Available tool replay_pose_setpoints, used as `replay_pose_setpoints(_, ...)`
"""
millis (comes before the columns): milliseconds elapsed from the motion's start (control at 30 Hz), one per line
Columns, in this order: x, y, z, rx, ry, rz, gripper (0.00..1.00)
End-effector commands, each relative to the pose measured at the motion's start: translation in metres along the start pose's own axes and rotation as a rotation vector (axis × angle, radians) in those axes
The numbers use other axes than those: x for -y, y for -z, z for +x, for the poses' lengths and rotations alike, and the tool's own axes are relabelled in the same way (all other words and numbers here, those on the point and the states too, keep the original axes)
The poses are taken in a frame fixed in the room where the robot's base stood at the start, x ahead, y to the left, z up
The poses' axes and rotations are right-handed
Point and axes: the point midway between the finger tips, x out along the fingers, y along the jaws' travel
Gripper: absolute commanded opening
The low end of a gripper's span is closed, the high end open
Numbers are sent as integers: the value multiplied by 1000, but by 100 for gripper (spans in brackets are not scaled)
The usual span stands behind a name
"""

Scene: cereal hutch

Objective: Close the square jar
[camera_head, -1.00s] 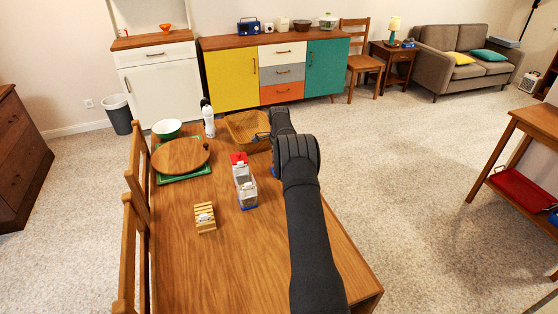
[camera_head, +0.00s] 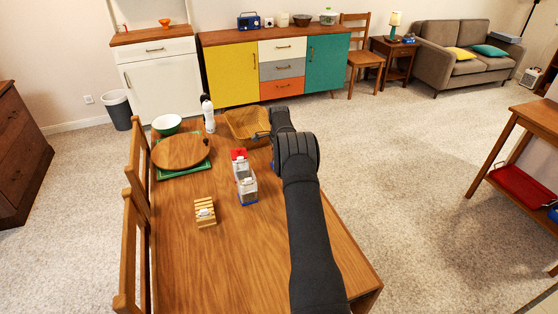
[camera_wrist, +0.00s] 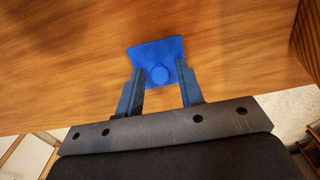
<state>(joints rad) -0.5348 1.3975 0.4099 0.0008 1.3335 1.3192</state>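A blue square lid (camera_wrist: 158,56) with a round knob (camera_wrist: 160,75) lies on the wooden table in the wrist view. My gripper (camera_wrist: 161,77) is open, one finger on each side of the knob; I cannot tell whether they touch the lid. In the head view a clear jar (camera_head: 247,187) with a blue base stands on the table left of my arm, its top apparently uncovered. Behind it stands a jar with a red top (camera_head: 239,155).
The front of the table is clear.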

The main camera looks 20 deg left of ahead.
Motion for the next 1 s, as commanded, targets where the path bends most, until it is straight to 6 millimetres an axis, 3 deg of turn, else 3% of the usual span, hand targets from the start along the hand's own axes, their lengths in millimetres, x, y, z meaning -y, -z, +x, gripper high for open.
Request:
replay_pose_setpoints(67,0,0,0,0,0,0,34)
replay_pose_setpoints(267,0,0,0,0,0,0,0)
replay_pose_setpoints(667,-1,-10,-11,0,1,-3,0)
replay_pose_setpoints(1000,-23,-65,-76,0,4,-15,0)
